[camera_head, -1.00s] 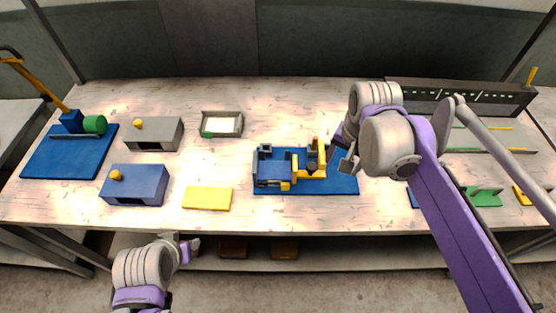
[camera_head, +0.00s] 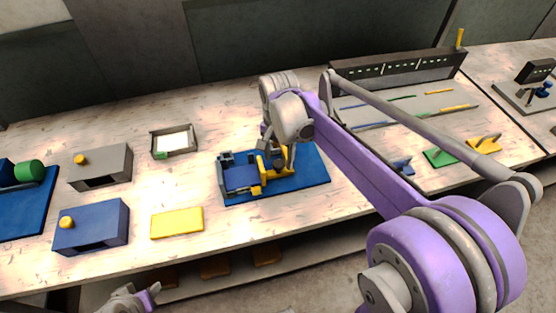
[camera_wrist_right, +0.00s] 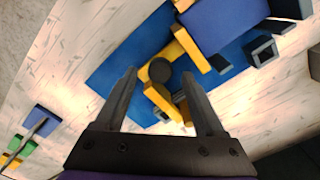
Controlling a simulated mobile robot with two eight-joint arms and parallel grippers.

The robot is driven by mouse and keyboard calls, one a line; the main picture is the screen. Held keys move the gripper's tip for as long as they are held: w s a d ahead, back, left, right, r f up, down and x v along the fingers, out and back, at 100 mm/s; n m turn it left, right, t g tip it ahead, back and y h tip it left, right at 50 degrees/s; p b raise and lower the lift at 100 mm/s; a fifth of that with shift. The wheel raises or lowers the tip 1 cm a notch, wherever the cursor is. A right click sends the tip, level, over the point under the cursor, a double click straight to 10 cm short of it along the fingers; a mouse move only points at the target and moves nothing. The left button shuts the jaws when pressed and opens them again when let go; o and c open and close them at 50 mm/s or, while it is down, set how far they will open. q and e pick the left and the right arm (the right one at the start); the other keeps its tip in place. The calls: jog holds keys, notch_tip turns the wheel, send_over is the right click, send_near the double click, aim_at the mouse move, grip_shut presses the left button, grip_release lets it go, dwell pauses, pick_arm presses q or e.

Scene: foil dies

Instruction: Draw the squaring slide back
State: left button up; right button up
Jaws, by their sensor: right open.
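The squaring fixture stands on a blue base plate (camera_head: 315,173), with a blue block (camera_head: 240,179) and a yellow slide (camera_head: 263,166) to its right. In the right wrist view the yellow slide (camera_wrist_right: 188,47) has a dark round knob (camera_wrist_right: 160,70) beside it. My right gripper (camera_head: 278,152) is over the yellow slide and partly hides it. In the wrist view its open fingers (camera_wrist_right: 160,78) stand either side of the knob, with nothing clamped. Whether they touch it cannot be told. My left gripper (camera_head: 146,296) is low at the bottom edge, away from the fixture; its jaws are unclear.
A yellow pad (camera_head: 177,223), a blue box (camera_head: 92,227), a grey box (camera_head: 100,167) and a small open tray (camera_head: 174,141) lie left of the fixture. A dark rack (camera_head: 400,68) stands at the back right. Green (camera_head: 440,158) and yellow pieces lie at the right.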

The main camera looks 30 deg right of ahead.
jog(key=shift+f, duration=0.85)
grip_shut()
dwell(0.8)
